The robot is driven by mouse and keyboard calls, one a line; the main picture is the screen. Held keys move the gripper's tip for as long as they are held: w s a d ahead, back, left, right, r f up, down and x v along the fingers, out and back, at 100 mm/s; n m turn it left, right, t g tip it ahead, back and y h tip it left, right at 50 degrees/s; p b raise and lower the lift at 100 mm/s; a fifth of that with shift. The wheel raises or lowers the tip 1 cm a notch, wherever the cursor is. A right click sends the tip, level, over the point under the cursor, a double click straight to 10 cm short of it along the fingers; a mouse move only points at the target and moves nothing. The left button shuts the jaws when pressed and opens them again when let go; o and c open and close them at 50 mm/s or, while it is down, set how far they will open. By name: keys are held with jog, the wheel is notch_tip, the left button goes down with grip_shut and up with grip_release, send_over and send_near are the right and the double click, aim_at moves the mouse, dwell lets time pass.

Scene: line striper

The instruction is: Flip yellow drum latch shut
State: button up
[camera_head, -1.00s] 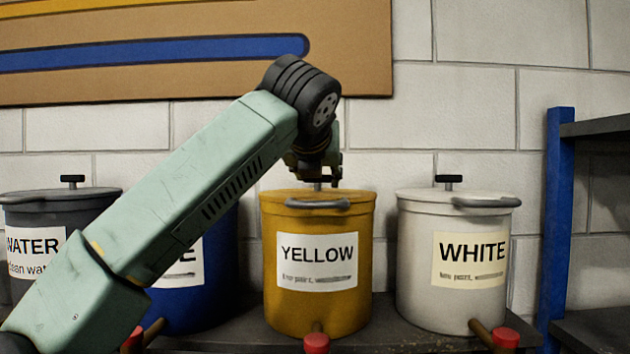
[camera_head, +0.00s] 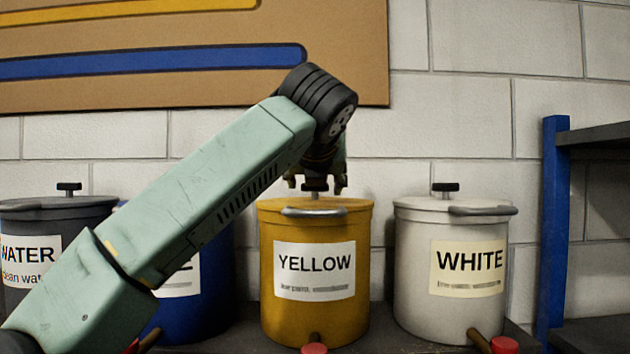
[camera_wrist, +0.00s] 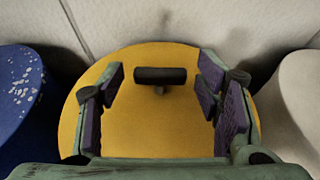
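The yellow drum (camera_head: 314,262) stands upright in the middle of the head view, its lid on. A grey latch bar (camera_head: 313,211) lies across the front of its rim. A dark T-shaped knob (camera_head: 315,185) stands on the lid; it also shows in the wrist view (camera_wrist: 160,75). My gripper (camera_head: 316,184) points down over the lid, open and empty, one finger on each side of the knob in the head view. In the wrist view my gripper (camera_wrist: 160,83) has its fingers spread over the yellow lid (camera_wrist: 155,125). The latch is not visible there.
A blue drum (camera_head: 205,290) stands left of the yellow one, partly behind my arm, and a grey water drum (camera_head: 80,215) farther left. A white drum (camera_head: 450,290) stands to the right. A block wall (camera_head: 460,125) is close behind. A blue shelf post (camera_head: 553,230) is at right.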

jog(key=shift+o, duration=0.2)
jog(key=v, duration=1.2)
dwell(0.4)
